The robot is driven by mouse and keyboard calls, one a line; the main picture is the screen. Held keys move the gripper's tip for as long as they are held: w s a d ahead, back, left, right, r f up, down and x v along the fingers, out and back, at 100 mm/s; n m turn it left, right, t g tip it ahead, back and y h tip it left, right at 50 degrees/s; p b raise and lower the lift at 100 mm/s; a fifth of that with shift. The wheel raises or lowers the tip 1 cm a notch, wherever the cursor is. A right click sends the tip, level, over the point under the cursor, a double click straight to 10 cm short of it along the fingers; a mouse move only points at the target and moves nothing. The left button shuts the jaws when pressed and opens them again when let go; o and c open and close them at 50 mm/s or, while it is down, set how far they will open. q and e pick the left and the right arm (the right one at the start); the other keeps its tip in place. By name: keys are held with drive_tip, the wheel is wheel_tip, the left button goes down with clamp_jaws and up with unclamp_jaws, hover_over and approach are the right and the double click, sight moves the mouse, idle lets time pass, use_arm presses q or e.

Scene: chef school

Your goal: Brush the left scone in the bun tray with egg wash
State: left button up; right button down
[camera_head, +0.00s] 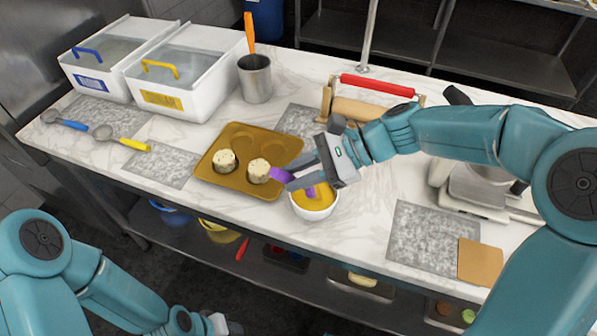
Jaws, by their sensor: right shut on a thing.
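The gold bun tray (283,150) lies on the marble counter. It holds the left scone (224,161) and another scone (258,171) to its right. My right gripper (297,181) is shut on a purple pastry brush (280,174) over the tray's right front edge. The brush's purple end appears beside the right scone; I cannot tell if they touch. It is apart from the left scone. The white bowl of yellow egg wash (318,208) stands right of the tray, partly under my gripper. My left gripper (222,325) is low at the bottom edge, its jaws unclear.
Two white lidded bins (185,85) and a metal pot (256,80) stand behind the tray. Two spoons (122,139) lie at left. A rolling pin rack (375,87) is behind my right arm, and a scale (478,190) is at right.

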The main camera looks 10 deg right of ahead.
drive_tip(key=shift+f, duration=0.1)
idle(0.4)
wheel_tip(320, 180, up, 7)
drive_tip(key=p, duration=0.6)
idle(0.6)
